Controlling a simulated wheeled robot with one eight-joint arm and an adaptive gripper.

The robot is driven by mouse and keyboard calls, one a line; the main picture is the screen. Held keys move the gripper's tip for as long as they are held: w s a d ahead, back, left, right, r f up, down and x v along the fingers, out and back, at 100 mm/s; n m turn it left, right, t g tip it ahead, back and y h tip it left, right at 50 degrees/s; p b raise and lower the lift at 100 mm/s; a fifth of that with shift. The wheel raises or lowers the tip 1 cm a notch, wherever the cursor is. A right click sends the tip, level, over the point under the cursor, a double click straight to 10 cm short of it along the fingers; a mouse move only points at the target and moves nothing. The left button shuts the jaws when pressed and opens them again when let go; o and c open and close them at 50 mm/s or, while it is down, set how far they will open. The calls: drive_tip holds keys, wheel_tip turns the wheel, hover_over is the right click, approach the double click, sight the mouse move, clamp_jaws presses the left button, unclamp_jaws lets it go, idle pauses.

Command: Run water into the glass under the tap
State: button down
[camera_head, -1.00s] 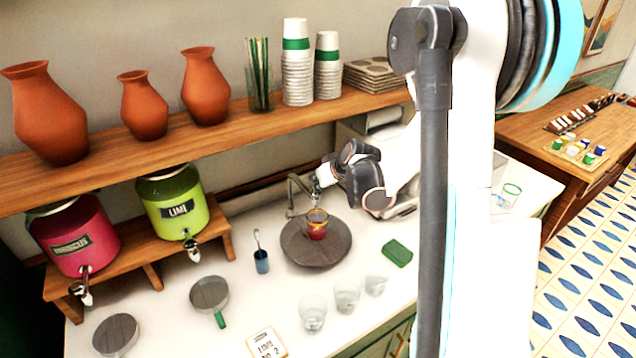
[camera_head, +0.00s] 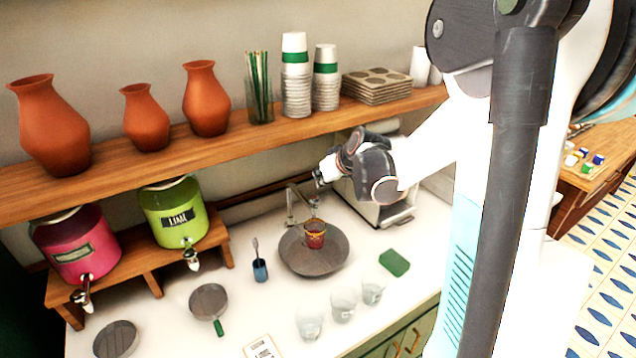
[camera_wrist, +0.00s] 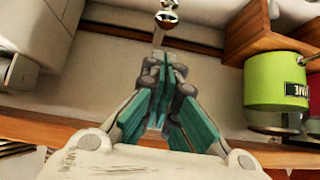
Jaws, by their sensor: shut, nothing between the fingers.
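A glass (camera_head: 315,234) with a yellowish rim and red body stands on the round dark grey basin (camera_head: 300,262), under the slim metal tap (camera_head: 291,208) in the head view. I cannot tell whether water runs or how full the glass is. My gripper (camera_head: 318,180) is shut and empty, close to the tap's upper right and above the glass. In the wrist view my gripper (camera_wrist: 166,75) shows its teal fingers together, with a shiny metal piece of the tap (camera_wrist: 166,17) just beyond the tips. Whether they touch is unclear.
Several clear glasses (camera_head: 343,304) stand at the counter's front. A green sponge (camera_head: 394,262) lies right of the basin, and a blue cup (camera_head: 260,270) stands left. A wooden shelf (camera_head: 225,133) spans above. A metal machine (camera_head: 385,210) stands behind my wrist. Dispensers (camera_head: 180,212) stand left.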

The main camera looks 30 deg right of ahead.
drive_tip(key=v, duration=0.5)
drive_tip(key=shift+s+d+r, duration=0.1)
drive_tip(key=shift+s, duration=0.05)
idle(0.3)
